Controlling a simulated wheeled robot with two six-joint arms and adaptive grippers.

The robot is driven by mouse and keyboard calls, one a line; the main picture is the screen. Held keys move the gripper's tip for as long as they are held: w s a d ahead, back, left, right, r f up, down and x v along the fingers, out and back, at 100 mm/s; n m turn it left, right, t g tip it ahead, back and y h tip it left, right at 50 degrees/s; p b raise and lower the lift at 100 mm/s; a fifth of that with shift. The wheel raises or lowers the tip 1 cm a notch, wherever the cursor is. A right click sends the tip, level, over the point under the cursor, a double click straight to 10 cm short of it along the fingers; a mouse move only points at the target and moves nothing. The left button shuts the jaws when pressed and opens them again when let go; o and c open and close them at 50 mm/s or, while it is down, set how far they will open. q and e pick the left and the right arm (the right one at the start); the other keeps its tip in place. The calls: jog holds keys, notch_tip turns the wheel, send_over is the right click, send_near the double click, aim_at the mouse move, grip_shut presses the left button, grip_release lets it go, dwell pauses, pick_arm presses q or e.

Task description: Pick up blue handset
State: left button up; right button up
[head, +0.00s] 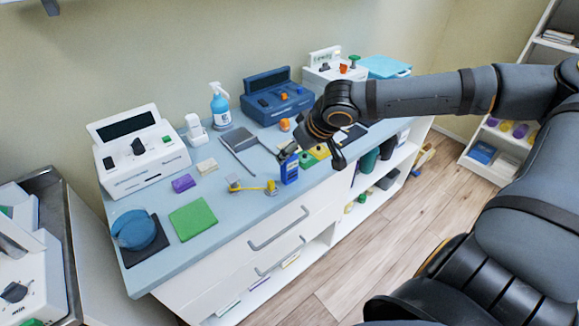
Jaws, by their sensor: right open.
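The blue handset (290,172) stands near the front edge of the light blue counter (236,226), above the drawers. My right gripper (313,157) reaches in from the right, with its fingers pointing down. It is open. One finger is close to the top of the handset and the other is to its right, over the counter's front edge. I cannot tell whether the near finger touches the handset. My left gripper is not in view.
A yellow-handled tool (252,187) lies just left of the handset. Green and yellow items (315,153) sit behind my gripper. A spray bottle (220,106), a white device (139,152) and a dark blue device (278,97) stand at the back. A green pad (193,219) lies front left.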

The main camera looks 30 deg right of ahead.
aim_at(292, 156)
jog(key=shift+w+d+f, duration=0.1)
jog(key=shift+f, duration=0.3)
jog(key=b+x, duration=0.1)
jog(key=x, duration=0.2)
jog(key=shift+f, duration=0.1)
jog(key=shift+w+f, duration=0.35)
jog(key=shift+w, duration=0.1)
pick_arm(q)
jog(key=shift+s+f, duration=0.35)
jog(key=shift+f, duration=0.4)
pick_arm(e)
jog(key=shift+s, duration=0.1)
jog(key=shift+c, duration=0.4)
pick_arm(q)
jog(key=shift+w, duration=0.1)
pick_arm(e)
jog(key=c, duration=1.2)
jog(key=shift+r, duration=0.15)
jog(key=shift+c, duration=0.2)
